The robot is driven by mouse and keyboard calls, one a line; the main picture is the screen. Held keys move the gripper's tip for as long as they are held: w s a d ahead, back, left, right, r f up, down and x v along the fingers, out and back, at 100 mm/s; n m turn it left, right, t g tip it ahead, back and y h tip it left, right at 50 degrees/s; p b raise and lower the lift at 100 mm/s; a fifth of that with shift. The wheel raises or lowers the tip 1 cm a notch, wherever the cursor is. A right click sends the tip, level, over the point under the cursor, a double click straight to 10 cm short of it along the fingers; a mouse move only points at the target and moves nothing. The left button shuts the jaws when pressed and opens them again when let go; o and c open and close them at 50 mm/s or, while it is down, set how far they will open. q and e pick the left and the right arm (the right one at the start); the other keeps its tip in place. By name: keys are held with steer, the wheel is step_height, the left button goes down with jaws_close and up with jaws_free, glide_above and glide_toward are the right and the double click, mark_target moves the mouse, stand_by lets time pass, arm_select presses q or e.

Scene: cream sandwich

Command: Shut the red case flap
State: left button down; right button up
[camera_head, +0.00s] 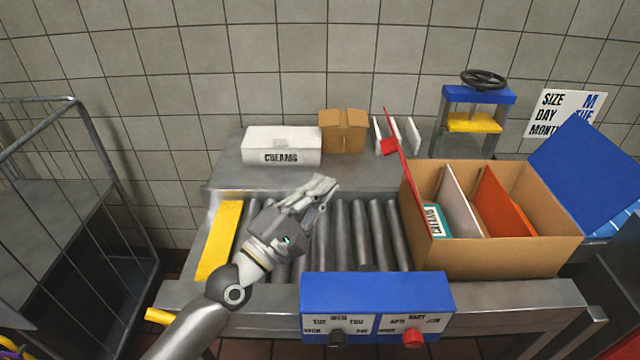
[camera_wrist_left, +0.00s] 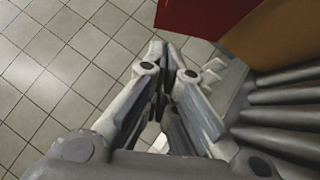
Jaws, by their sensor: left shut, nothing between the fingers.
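The cardboard case (camera_head: 500,257) stands on the right part of the roller conveyor. Its red flap (camera_head: 404,165) stands up at the case's left edge, seen nearly edge-on. The blue flap (camera_head: 588,170) leans outward on the right side. My left gripper (camera_head: 328,187) is shut and empty above the rollers, left of the red flap and apart from it. In the left wrist view the gripper (camera_wrist_left: 168,55) shows with its fingers together, and the red flap (camera_wrist_left: 200,14) is at the top edge. My right gripper is not in view.
Inside the case are a teal CREAMS pack (camera_head: 433,220) and dividers. A white CREAMS box (camera_head: 282,147) and a small brown box (camera_head: 343,131) stand on the back table. A blue control panel (camera_head: 378,290) is in front. Rollers (camera_head: 365,235) left of the case are clear.

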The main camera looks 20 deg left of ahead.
arm_select(q)
steer(key=w+d+r+p, duration=0.3)
steer(key=w+d, duration=0.3)
steer(key=shift+w+d+r, duration=0.15)
steer(key=shift+r, duration=0.1)
steer(key=shift+r, duration=0.1)
